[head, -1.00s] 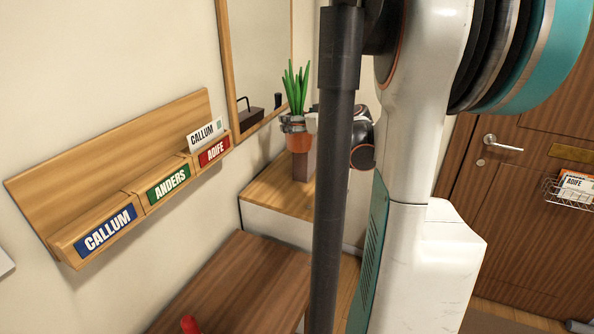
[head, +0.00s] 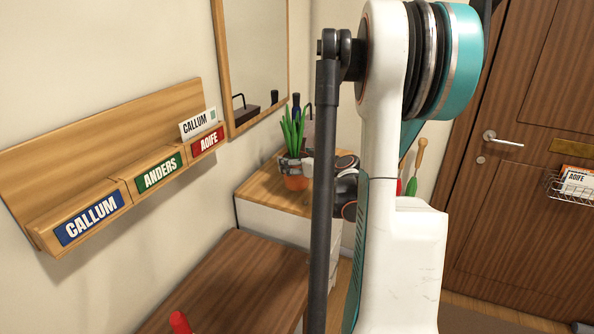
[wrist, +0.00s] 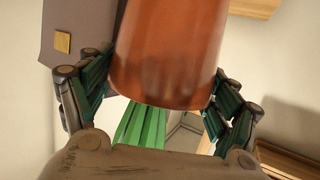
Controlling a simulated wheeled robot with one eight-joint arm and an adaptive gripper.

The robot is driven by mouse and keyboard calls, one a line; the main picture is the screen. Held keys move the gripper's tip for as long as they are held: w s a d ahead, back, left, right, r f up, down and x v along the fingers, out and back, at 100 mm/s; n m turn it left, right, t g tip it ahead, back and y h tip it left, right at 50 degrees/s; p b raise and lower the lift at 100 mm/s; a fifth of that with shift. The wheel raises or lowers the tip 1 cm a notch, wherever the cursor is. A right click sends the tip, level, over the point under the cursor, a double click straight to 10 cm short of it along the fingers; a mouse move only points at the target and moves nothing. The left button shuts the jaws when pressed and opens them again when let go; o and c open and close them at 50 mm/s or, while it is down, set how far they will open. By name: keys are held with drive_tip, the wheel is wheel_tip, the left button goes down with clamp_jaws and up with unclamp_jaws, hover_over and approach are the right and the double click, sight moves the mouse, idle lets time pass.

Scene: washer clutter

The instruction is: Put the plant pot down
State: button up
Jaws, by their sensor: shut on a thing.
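The plant pot (head: 296,183) is terracotta orange with spiky green leaves (head: 292,135). It is upright over the far wooden cabinet top (head: 258,188) in the head view. I cannot tell whether its base touches the wood. My gripper (head: 294,166) is shut around the pot's upper part. In the wrist view the pot (wrist: 168,50) fills the upper middle, with a finger on each side, and the leaves (wrist: 140,125) show below it. My arm hides part of the cabinet top in the head view.
A grey-brown object with a gold square (wrist: 62,43) is close beside the pot in the wrist view. A mirror (head: 255,55) hangs behind the cabinet. A wall rack with name labels (head: 160,172) is at left. A lower brown surface (head: 235,285) is in front.

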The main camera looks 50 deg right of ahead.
drive_tip(key=shift+f+b, duration=0.35)
drive_tip(key=shift+f, duration=1.05)
drive_tip(key=o, duration=1.5)
drive_tip(key=shift+f, duration=0.1)
drive_tip(key=shift+s+r, duration=0.3)
drive_tip(key=shift+s, duration=0.05)
drive_tip(key=p+v, duration=0.3)
drive_tip(key=v, duration=0.8)
drive_tip(key=shift+s+a, duration=0.1)
drive_tip(key=shift+s, duration=0.05)
